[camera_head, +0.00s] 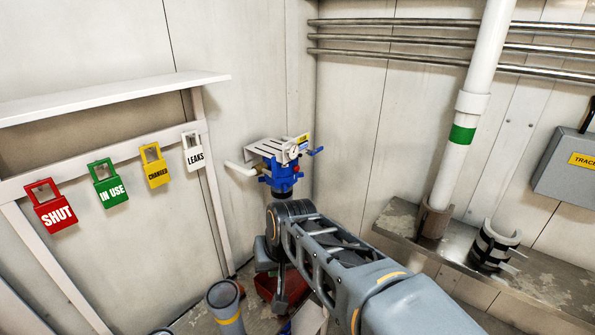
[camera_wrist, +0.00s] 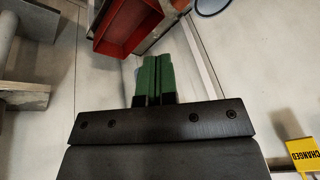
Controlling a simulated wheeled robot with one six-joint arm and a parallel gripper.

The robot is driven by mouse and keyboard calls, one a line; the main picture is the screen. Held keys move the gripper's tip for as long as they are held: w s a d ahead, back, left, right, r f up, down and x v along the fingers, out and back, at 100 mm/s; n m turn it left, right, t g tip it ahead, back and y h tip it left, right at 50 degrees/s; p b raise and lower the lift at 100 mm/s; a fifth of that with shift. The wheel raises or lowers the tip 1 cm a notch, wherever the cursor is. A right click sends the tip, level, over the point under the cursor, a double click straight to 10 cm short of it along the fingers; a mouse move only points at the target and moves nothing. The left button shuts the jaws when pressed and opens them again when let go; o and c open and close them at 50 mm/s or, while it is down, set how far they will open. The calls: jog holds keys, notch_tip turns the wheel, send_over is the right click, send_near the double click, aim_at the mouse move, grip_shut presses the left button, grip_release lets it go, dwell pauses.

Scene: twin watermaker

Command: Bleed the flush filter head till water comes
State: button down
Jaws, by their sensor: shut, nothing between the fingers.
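The blue filter head (camera_head: 282,176) is on the far wall near the corner, in the head view. A grey slatted plate (camera_head: 270,149), a small round gauge (camera_head: 294,152) and a yellow label (camera_head: 303,140) are at its top. A blue lever (camera_head: 316,151) sticks out to its right and a white pipe stub (camera_head: 240,169) to its left. My arm crosses just below it and hides what lies underneath. My gripper (camera_wrist: 154,76) shows green fingertips pressed together in the wrist view, with nothing between them. I see no water.
A red tray (camera_head: 264,287) is low in the corner; a red tray also shows in the wrist view (camera_wrist: 128,25). Hanging tags SHUT (camera_head: 52,208), IN USE (camera_head: 108,185), CHANGED (camera_head: 155,168) and LEAKS (camera_head: 194,152) line the left rail. A white pipe (camera_head: 468,120) stands at right.

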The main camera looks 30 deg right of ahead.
aim_at(297, 168)
jog(key=w+d+r+m+t, duration=0.1)
jog(key=w+d+r+m, duration=0.1)
jog(key=w+d+m, duration=0.2)
jog(key=w+d+r+m+t+b, duration=0.1)
jog(key=w+d+m, duration=0.3)
jog(key=d+m, duration=0.4)
jog(key=w+d+r+m+t+b, duration=0.1)
jog(key=w+d+r+m+t, duration=0.2)
jog(key=d, duration=1)
jog(key=w+m, duration=0.1)
jog(key=m, duration=0.2)
jog(key=shift+d+m, duration=0.3)
jog(key=shift+d, duration=0.05)
jog(key=shift+w+r, duration=0.1)
jog(key=w+a+p, duration=0.3)
jog(key=w, duration=0.5)
jog(key=shift+w+y, duration=0.3)
jog(key=shift+w+a+p, duration=0.15)
jog(key=shift+w+p, duration=0.1)
jog(key=shift+p, duration=0.05)
